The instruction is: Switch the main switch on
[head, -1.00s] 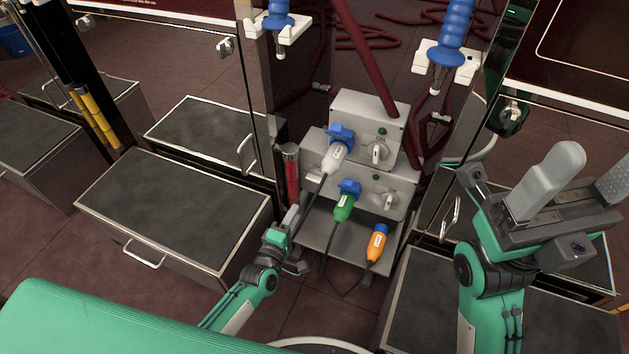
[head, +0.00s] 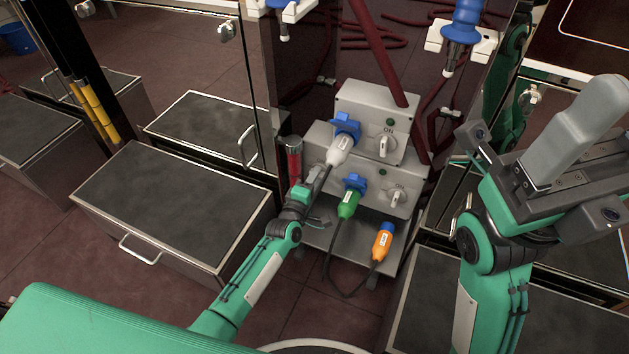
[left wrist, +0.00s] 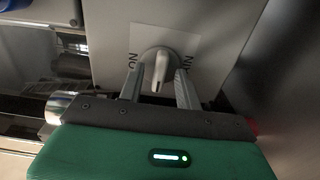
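A grey rotary switch knob (left wrist: 158,68) on a pale panel shows in the left wrist view, with partly hidden lettering beside it. My left gripper (left wrist: 157,88) is open, with one finger on each side of this knob; contact cannot be told. In the head view my left gripper (head: 319,183) is at the left part of the grey boxes, and this knob cannot be made out there. The upper box (head: 370,112) has a knob (head: 384,146) with an ON label; the lower box (head: 375,180) has another (head: 397,198). My right gripper (head: 612,112) is raised at the right, open and empty.
A white plug (head: 340,150) and a green plug (head: 348,203) sit at the boxes. An orange connector (head: 382,243) is on the shelf below. A red cylinder (head: 294,158) stands close to my left gripper. Dark-topped cabinets (head: 170,205) stand to the left.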

